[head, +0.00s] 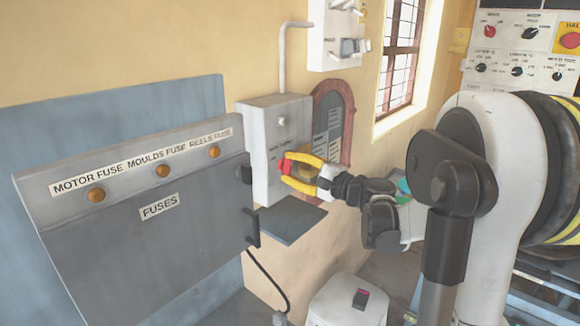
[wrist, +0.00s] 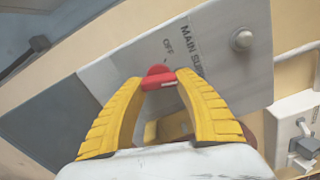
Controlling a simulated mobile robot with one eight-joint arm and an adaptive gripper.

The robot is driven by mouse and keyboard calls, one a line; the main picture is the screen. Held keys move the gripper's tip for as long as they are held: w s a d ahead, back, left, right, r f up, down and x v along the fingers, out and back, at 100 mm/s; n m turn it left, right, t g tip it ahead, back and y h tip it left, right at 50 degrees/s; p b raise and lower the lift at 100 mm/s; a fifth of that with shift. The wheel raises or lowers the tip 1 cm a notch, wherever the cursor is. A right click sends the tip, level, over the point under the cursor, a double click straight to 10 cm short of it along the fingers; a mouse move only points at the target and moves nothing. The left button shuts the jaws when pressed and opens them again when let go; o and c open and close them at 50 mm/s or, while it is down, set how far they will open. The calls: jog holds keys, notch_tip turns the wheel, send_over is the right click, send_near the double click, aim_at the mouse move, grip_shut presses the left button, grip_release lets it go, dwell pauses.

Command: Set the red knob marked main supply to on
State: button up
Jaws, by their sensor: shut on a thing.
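The red knob (wrist: 160,78) sits on the face of a grey supply box (head: 268,122). In the wrist view the words MAIN SUPPLY, partly cut off by a finger, and OFF show on the panel beside it. My gripper (wrist: 158,80) has yellow fingers, and their tips are closed on the red knob from both sides. In the head view the red knob (head: 286,166) shows at the tips of my gripper (head: 287,165). The ON mark is not visible, and I cannot tell exactly which mark the knob points to.
A grey fuse cabinet (head: 150,215) stands left of the supply box. A small dark shelf (head: 290,220) juts out below it. A round-topped plaque (head: 333,115) and a white switch unit (head: 335,40) are on the wall to the right. A white bin (head: 348,302) stands below.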

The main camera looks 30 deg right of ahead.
jog(key=m, duration=0.6)
jog(key=shift+a+f, duration=0.1)
dwell(0.5)
jog(key=o, duration=1.2)
jog(key=v, duration=1.2)
